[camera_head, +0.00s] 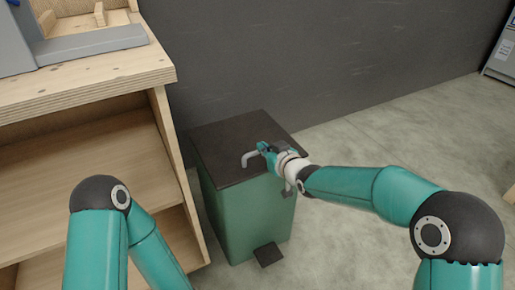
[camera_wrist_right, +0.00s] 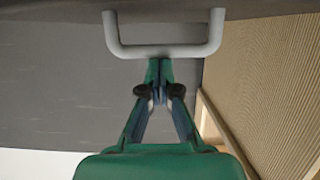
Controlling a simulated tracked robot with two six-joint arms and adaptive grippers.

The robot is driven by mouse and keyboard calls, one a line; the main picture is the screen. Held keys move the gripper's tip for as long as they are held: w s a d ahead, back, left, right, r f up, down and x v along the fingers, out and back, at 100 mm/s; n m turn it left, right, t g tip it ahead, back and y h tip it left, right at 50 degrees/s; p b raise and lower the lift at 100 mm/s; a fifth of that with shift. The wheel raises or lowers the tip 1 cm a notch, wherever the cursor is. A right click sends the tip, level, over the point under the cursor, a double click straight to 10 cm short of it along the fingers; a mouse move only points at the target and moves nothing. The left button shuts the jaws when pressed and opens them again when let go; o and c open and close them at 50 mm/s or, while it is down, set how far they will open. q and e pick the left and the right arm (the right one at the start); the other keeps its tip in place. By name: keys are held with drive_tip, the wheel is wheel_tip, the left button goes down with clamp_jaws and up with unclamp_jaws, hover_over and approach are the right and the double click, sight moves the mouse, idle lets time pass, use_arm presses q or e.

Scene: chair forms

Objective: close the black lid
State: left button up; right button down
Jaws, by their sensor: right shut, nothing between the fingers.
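The black lid (camera_head: 223,138) lies across the top of a green bin (camera_head: 245,215) and looks level; I cannot tell whether a small gap is left under it. A light grey U-shaped handle (camera_head: 250,158) is on the lid, and it shows large in the right wrist view (camera_wrist_right: 165,50). My right gripper (camera_head: 265,148) is over the lid beside the handle. In the right wrist view its fingertips (camera_wrist_right: 157,92) are together and empty, just below the handle bar in the picture; contact is unclear. My left arm shows at lower left, but its gripper is out of view.
A wooden shelf unit (camera_head: 165,105) stands close to the bin's left. A dark wall (camera_head: 320,60) is behind the bin. A black pedal (camera_head: 268,255) sticks out at the bin's foot.

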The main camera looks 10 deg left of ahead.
drive_tip(key=f, duration=0.3)
drive_tip(key=shift+s+d+g, duration=0.3)
drive_tip(key=shift+s, duration=0.05)
wheel_tip(320, 180, up, 7)
drive_tip(key=p, duration=0.2)
drive_tip(key=s+d+f+m+g+h, duration=0.1)
drive_tip(key=s+d+f+m, duration=0.1)
drive_tip(key=s+d+f, duration=0.55)
drive_tip(key=s+d+f+m+g+h, duration=0.15)
drive_tip(key=d+f, duration=0.25)
drive_tip(key=f, duration=0.6)
drive_tip(key=s+d+f+m+g+h, duration=0.1)
drive_tip(key=s+d+f, duration=0.45)
drive_tip(key=f, duration=0.25)
drive_tip(key=s+d+f+m+g, duration=0.15)
drive_tip(key=s+f+g, duration=0.3)
drive_tip(key=s, duration=0.65)
drive_tip(key=s+f+m+g, duration=0.3)
drive_tip(key=s+f, duration=0.2)
drive_tip(key=s, duration=0.7)
wheel_tip(320, 180, up, 38)
drive_tip(key=w+p, duration=0.1)
drive_tip(key=p, duration=3.7)
drive_tip(key=shift+f+t+h, duration=0.15)
drive_tip(key=shift+t+h, duration=0.15)
drive_tip(key=shift+h, duration=0.15)
